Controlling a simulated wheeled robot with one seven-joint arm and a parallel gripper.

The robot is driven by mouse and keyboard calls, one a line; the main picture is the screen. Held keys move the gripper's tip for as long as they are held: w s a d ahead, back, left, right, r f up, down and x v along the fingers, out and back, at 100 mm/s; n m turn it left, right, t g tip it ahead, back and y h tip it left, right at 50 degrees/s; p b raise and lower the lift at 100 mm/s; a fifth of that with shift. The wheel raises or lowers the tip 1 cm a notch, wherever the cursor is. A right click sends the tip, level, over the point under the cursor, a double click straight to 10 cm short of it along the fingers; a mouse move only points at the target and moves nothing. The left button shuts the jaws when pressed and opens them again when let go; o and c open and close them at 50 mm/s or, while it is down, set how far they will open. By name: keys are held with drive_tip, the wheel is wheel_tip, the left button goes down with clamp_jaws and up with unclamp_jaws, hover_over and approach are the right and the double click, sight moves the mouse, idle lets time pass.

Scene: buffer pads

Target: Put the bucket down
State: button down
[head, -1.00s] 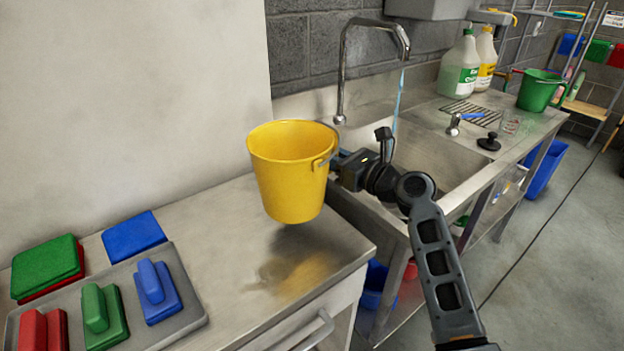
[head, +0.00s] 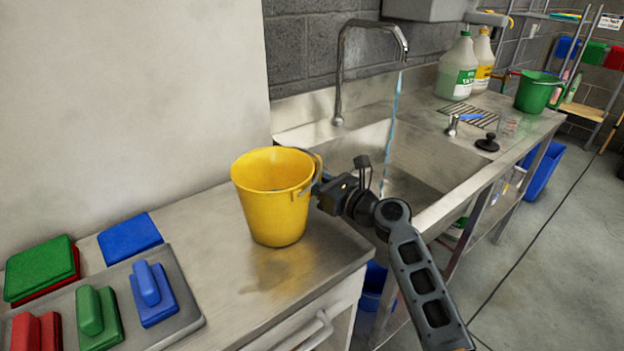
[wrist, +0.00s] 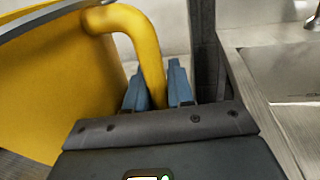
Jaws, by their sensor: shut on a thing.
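The yellow bucket (head: 275,205) is upright at the steel counter (head: 215,290), just left of the sink. Its base looks at or very close to the counter top; I cannot tell for sure whether it touches. My gripper (head: 318,190) is at the bucket's right side, shut on its handle. In the wrist view the blue-grey fingers (wrist: 158,88) stand either side of the yellow handle (wrist: 145,45), and the bucket wall (wrist: 60,90) fills the left.
Left of the bucket lie a grey tray (head: 185,322) with pad holders, and green (head: 40,268) and blue (head: 130,235) pads. The sink (head: 400,160) with running water is at right. The counter in front of the bucket is clear.

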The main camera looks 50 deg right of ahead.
drive_tip(key=c, duration=1)
unclamp_jaws()
drive_tip(key=shift+f, duration=0.15)
drive_tip(key=s, duration=0.8)
drive_tip(key=s+a+b, duration=0.1)
drive_tip(key=s, duration=0.3)
